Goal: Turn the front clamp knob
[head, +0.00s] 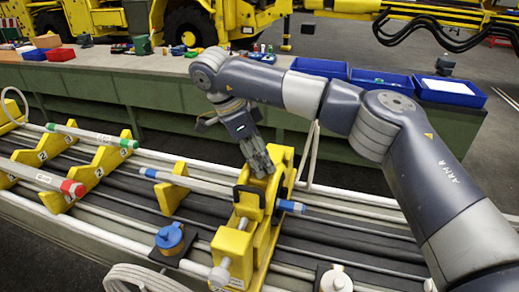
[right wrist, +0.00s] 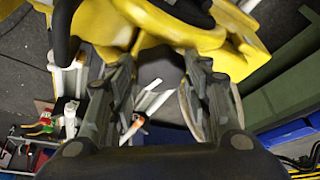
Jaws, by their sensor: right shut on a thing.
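The yellow clamp (head: 235,245) stands across the rails in the middle of the head view. A pale knob (head: 220,275) shows on its near side. My right gripper (head: 262,168) is at the clamp's upper far end, pointing down. In the right wrist view its two fingers (right wrist: 158,88) close on a grey rounded part (right wrist: 160,66) against the yellow body. I cannot tell whether this part is a knob, as the fingers hide much of it. A blue-ended grey tube (head: 291,206) passes through the clamp. My left gripper is not in view.
Yellow numbered brackets (head: 98,165) hold tubes with green and red ends at left. A blue-capped part (head: 170,238) sits left of the clamp. A green bench (head: 160,92) with blue bins (head: 382,82) runs behind. A yellow machine stands beyond it.

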